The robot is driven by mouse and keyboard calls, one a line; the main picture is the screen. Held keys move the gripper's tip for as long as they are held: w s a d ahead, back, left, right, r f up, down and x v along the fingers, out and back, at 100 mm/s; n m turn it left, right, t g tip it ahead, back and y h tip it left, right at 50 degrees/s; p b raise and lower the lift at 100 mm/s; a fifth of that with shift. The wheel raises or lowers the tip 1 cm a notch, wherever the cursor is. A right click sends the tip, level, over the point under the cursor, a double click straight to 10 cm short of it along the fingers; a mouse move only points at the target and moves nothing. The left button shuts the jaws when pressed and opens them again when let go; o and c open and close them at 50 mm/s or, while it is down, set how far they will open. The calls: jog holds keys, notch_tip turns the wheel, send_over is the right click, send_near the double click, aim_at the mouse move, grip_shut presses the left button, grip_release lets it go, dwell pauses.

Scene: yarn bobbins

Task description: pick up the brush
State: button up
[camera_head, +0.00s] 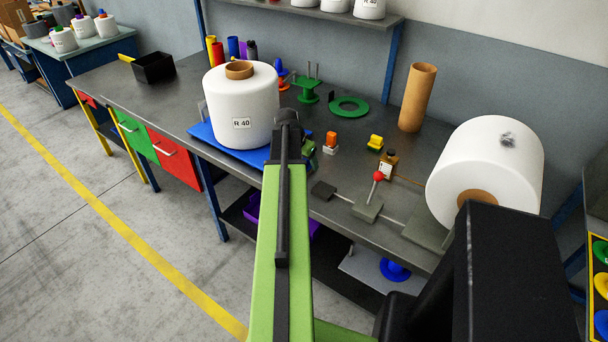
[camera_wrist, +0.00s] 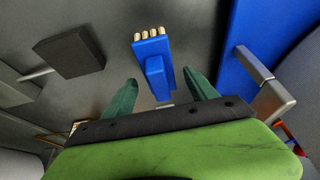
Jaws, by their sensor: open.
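The brush (camera_wrist: 152,49) shows in the wrist view as a blue block with a row of pale bristle tufts at its far end. Its raised blue grip points back toward my gripper (camera_wrist: 160,76). The two dark green fingers are spread apart, one on each side of the line of the brush, and the near end of the grip lies between them. I see no finger touching it. In the head view my green arm covers the gripper mostly, and I cannot make out the brush there.
A large white bobbin (camera_head: 240,108) stands on a blue platform (camera_head: 215,140) left of my arm. Another bobbin (camera_head: 497,160) lies at the right. A dark block (camera_wrist: 69,52) on a rod is left of the brush. A red-knobbed lever (camera_head: 378,177) stands right of my arm.

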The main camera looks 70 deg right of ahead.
jog(key=b+x, duration=0.1)
jog(key=x, duration=0.1)
jog(key=shift+d+f, duration=0.1)
jog(key=shift+f, duration=0.3)
jog(key=shift+r, duration=0.2)
grip_shut()
jog(key=shift+r+p, duration=0.6)
jog(key=shift+p, duration=0.1)
notch_tip(320, 180, up, 4)
jog(key=p, duration=0.4)
jog(key=s+a+r+p, duration=0.5)
jog(key=s+a, duration=0.2)
jog(key=s, duration=0.2)
jog(key=shift+s+r+p, duration=0.2)
jog(key=shift+r+p, duration=0.2)
